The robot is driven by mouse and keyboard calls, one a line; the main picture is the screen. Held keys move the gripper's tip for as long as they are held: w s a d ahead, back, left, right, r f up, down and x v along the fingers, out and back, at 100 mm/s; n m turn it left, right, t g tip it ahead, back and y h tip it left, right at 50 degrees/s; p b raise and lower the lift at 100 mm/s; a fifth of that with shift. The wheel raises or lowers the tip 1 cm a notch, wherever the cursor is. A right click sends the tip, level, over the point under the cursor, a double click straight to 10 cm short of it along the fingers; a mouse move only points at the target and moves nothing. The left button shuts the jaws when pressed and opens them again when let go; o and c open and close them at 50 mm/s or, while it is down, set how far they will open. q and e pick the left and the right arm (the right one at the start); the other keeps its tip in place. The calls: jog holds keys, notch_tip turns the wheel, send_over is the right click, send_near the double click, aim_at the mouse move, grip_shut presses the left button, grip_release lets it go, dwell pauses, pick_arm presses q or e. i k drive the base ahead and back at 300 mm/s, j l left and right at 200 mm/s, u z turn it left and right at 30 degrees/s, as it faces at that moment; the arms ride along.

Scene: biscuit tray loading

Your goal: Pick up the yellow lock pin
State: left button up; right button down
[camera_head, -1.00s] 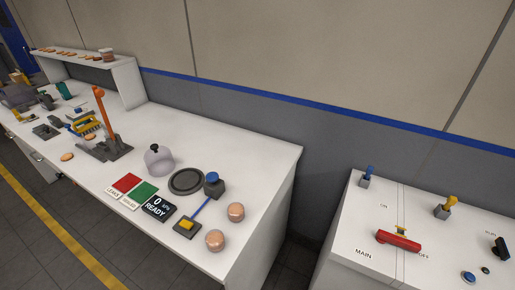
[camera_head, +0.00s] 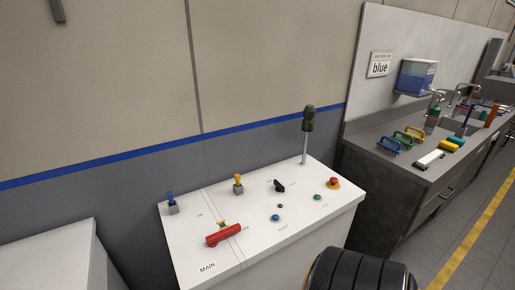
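A white cabinet top (camera_head: 300,226) stands in the middle of the view. A yellow pin-like piece (camera_head: 238,178) stands upright in a small grey block near its back edge. A second, smaller yellow piece (camera_head: 222,223) sits at the red handle (camera_head: 224,236) beside the word MAIN. I cannot tell for certain which of the two is the lock pin. A similar blue piece (camera_head: 171,197) stands in a grey block at the back left corner. Neither gripper shows in this view.
The top also carries a black knob (camera_head: 279,186), a blue button (camera_head: 275,218), a green button (camera_head: 317,197), a red stop button (camera_head: 333,182) and a signal post (camera_head: 306,140). A grey counter (camera_head: 395,172) with colored brushes stands right. A white table (camera_head: 50,260) stands left, across a gap.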

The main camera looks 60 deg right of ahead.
aim_at(237, 177)
jog(key=z, duration=1.6)
jog(key=i+l+u, duration=0.15)
jog(key=l+u, duration=0.15)
jog(key=i+l+u, duration=0.15)
jog(key=l+u, duration=0.15)
jog(key=i+l+u, duration=0.1)
jog(key=l+u, duration=0.55)
